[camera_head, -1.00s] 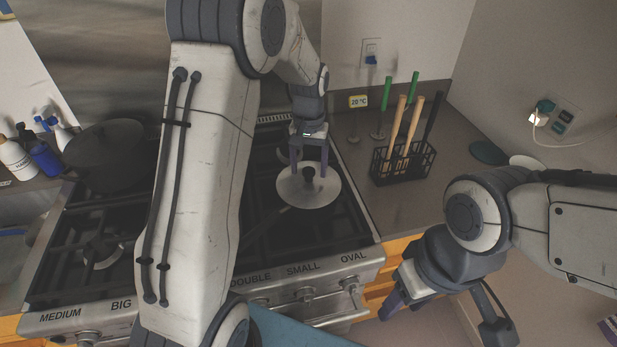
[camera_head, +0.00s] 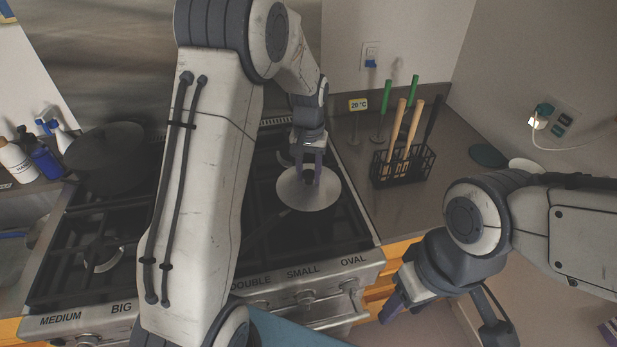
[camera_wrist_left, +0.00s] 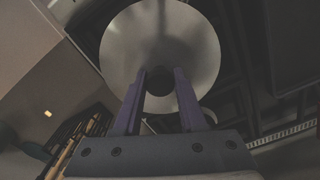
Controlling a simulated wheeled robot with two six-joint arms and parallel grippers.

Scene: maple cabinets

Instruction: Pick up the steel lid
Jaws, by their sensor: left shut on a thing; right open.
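The steel lid (camera_head: 308,198) is a round, shiny disc with a dark knob, lying on the right part of the stove. My left gripper (camera_head: 308,177) comes down over its middle, shut on the knob. In the left wrist view the lid (camera_wrist_left: 160,40) fills the upper middle, and the gripper's fingers (camera_wrist_left: 159,88) stand on both sides of the dark knob. What lies under the lid is hidden. My right gripper (camera_head: 392,305) is open and empty, low in front of the counter, away from the lid.
A black wire basket (camera_head: 403,168) with several utensils stands on the counter to the right. Bottles (camera_head: 40,155) stand at the far left. The counter before the basket is clear.

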